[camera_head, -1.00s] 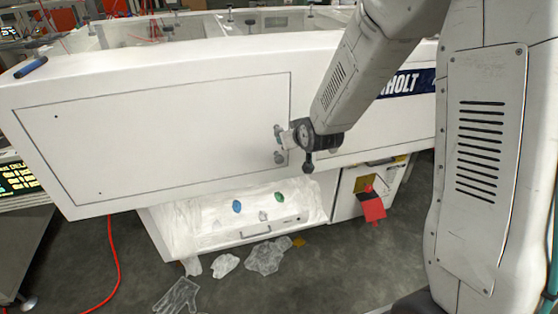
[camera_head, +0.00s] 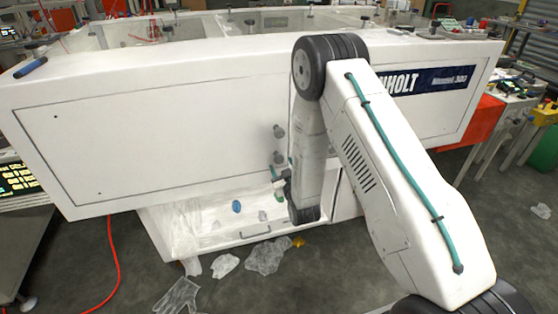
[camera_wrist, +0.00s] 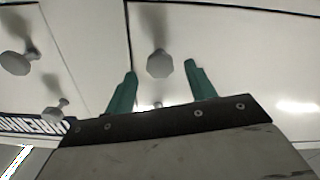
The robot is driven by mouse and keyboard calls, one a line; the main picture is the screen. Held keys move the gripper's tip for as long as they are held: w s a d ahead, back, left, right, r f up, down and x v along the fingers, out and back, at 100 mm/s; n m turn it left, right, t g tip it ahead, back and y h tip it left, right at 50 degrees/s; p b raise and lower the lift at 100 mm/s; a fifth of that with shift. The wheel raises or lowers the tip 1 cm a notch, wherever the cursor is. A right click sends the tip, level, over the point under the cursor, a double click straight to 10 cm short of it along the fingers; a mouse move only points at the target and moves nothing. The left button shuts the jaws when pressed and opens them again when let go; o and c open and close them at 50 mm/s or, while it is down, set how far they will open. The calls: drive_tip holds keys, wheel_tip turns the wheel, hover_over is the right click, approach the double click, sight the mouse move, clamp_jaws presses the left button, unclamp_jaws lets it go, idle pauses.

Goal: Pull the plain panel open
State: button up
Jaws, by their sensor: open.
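The plain panel (camera_head: 150,140) is the large white outlined door on the left of the white machine front. It looks flush with the front. Two grey knobs, an upper one (camera_head: 279,131) and a lower one (camera_head: 277,157), stand out near its right edge. My gripper (camera_head: 276,180) is low beside them, partly hidden by my arm. In the wrist view, my gripper's two green fingers (camera_wrist: 160,82) are open and apart. A grey knob (camera_wrist: 160,64) on the plain panel (camera_wrist: 230,50) appears between and just beyond the fingertips. I cannot tell whether they touch it.
A lettered panel (camera_head: 430,110) adjoins on the right; the wrist view shows two other knobs (camera_wrist: 15,62) (camera_wrist: 56,110) there. An open tray (camera_head: 215,232) with plastic film sits below. Film scraps (camera_head: 265,257) and a red hose (camera_head: 113,260) lie on the floor.

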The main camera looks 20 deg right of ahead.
sight(280, 161)
drive_tip(key=shift+w, duration=2.3)
clamp_jaws()
drive_tip(key=shift+s, duration=0.1)
